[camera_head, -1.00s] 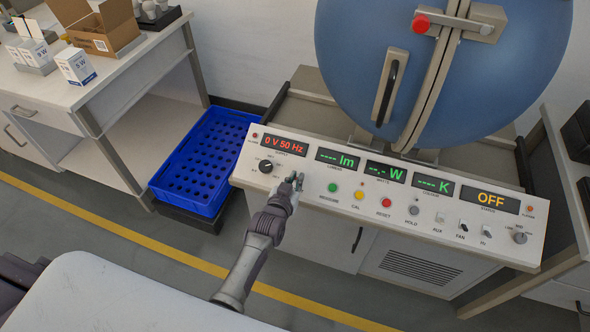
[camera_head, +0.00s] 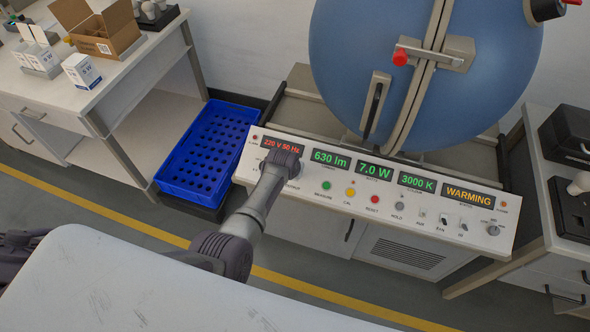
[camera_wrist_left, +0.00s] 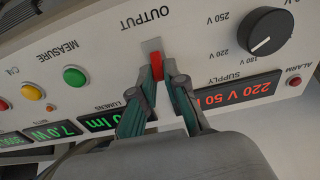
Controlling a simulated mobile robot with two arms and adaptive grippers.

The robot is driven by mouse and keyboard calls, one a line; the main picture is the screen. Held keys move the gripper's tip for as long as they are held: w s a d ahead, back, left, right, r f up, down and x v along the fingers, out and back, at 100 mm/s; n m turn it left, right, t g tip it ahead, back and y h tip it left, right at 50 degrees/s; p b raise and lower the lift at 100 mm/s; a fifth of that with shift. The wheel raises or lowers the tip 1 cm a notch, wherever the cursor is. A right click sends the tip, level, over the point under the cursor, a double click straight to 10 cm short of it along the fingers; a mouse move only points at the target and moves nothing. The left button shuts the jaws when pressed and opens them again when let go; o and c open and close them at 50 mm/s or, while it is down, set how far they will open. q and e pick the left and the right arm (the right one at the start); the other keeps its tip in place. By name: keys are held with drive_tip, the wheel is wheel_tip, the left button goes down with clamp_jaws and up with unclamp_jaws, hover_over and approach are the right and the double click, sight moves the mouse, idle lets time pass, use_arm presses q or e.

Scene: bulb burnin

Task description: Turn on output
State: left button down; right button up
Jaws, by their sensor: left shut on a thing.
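The OUTPUT switch (camera_wrist_left: 154,58) is a small red rocker in a pale mount on the white control panel (camera_head: 270,194). In the left wrist view my left gripper (camera_wrist_left: 161,72) has its green-padded fingers closed on this red rocker. In the head view the left gripper (camera_head: 283,160) covers the switch at the panel's left part. The supply display (camera_head: 282,146) reads 220 V 50 Hz. The other displays read 630 lm, 7.0 W and 3000 K, and the status display (camera_head: 468,194) reads WARMING. My right gripper is not in view.
The supply knob (camera_wrist_left: 265,32) is beside the switch. Green (camera_head: 327,186), yellow and red buttons are to its right. A large blue sphere (camera_head: 345,60) with a red-knobbed latch stands behind the panel. A blue crate (camera_head: 167,186) lies to the left.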

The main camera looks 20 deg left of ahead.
use_arm(q)
drive_tip(key=shift+w, duration=0.1)
idle(0.5)
drive_tip(key=c, duration=1.2)
unclamp_jaws()
drive_tip(key=v, duration=1.2)
drive_tip(key=shift+w, duration=0.2)
